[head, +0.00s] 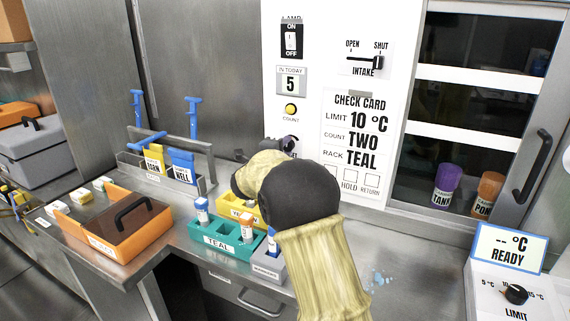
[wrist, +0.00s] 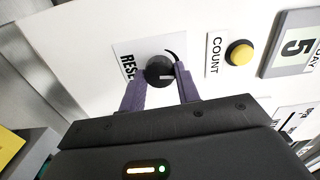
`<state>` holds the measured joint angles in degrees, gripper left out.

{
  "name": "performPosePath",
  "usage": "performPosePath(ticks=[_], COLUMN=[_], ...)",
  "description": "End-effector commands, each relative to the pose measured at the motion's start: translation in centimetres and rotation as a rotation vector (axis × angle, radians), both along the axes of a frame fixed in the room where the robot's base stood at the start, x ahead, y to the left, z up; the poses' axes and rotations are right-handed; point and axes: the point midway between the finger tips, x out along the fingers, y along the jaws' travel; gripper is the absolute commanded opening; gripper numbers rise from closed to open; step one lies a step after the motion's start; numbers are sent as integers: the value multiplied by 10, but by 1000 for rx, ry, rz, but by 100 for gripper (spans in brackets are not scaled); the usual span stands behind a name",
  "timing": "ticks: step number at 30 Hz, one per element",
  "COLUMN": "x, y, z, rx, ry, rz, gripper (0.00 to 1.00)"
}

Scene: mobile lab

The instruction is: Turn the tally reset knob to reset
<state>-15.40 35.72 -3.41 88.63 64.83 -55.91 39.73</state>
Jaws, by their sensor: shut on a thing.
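The tally reset knob (wrist: 159,70) is a black round knob with a pale pointer line, on a white label partly reading "RESE" in the wrist view. My gripper (wrist: 160,82) has its two purple-grey fingers on either side of the knob, shut on it. The pointer line lies roughly level across the knob in the wrist view. In the head view my arm covers most of the knob and its label. The tally display (head: 291,83) reads 5 under "IN TODAY". The yellow count button (head: 291,109) is just below it and also shows in the wrist view (wrist: 239,53).
Below my arm are a teal rack (head: 222,243) with vials, a yellow rack (head: 236,211) and a grey rack (head: 268,267). An orange case (head: 115,238) stands at left. The counter to the right of my arm is mostly clear.

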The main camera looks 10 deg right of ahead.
Motion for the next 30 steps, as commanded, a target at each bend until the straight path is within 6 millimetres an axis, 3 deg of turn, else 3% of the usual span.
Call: performPosePath(ticks=[3,30], x=[0,0], y=[-1,0], z=[-9,-7], rx=[93,697], ry=[-65,-500], rz=[-1,-3], gripper=[9,9])
